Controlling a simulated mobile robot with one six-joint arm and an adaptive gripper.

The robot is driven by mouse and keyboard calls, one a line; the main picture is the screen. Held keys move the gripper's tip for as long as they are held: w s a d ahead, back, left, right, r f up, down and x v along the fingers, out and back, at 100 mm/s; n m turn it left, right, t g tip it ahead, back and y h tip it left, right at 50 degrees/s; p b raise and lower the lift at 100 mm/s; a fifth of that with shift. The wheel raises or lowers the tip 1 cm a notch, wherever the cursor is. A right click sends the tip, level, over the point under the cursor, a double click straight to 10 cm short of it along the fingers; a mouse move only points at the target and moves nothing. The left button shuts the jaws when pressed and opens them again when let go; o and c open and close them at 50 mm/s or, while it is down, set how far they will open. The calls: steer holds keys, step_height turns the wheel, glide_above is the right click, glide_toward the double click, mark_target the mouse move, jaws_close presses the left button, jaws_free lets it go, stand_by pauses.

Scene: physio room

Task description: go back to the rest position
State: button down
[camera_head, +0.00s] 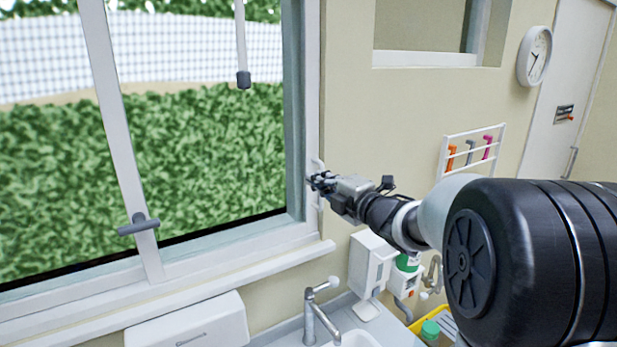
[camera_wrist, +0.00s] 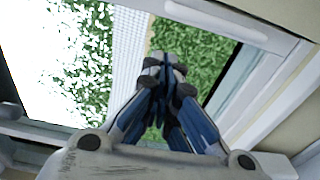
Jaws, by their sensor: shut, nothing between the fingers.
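My gripper (camera_head: 318,181) is at the end of my outstretched arm, in front of the right side of the window frame (camera_head: 304,120) in the head view. In the wrist view my gripper (camera_wrist: 166,66) has its fingers together, shut and empty, with hedge and window frame behind them. I cannot tell whether the fingertips touch the frame. My arm comes in from the right of the head view and hides part of the wall behind it.
A sink tap (camera_head: 318,312), a white dispenser (camera_head: 371,262) and a yellow tray (camera_head: 446,322) with a green-lidded container (camera_head: 430,329) are below the arm. A wall rack (camera_head: 470,150) and a clock (camera_head: 534,56) are on the right. A window handle (camera_head: 139,224) sticks out at the left.

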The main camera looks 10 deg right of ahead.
steer(key=s+d+f+m+g+h+b, duration=0.1)
steer(key=s+f+m+g+h+b, duration=0.3)
steer(key=s+m, duration=0.5)
steer(key=s+d+f+m+g+h+b, duration=0.1)
steer(key=s+d+f+m+h+b, duration=0.15)
steer(key=s+f+m+h, duration=0.65)
steer(key=s+a+f+m+g+y+b, duration=0.1)
steer(key=s+a+f+g+y, duration=0.1)
steer(key=s, duration=0.6)
steer(key=s+a+f+m+g+y+b, duration=0.1)
steer(key=s+a+f, duration=0.3)
steer(key=s, duration=0.4)
steer(key=s+a+f+m+g+y+b, duration=0.1)
steer(key=s+a+f+m+g+y, duration=0.1)
steer(key=s, duration=0.6)
step_height(320, 180, down, 4)
steer(key=shift+a+r+m+g+y, duration=0.3)
steer(key=shift+a+g+y, duration=0.15)
steer(key=shift+g+y, duration=0.45)
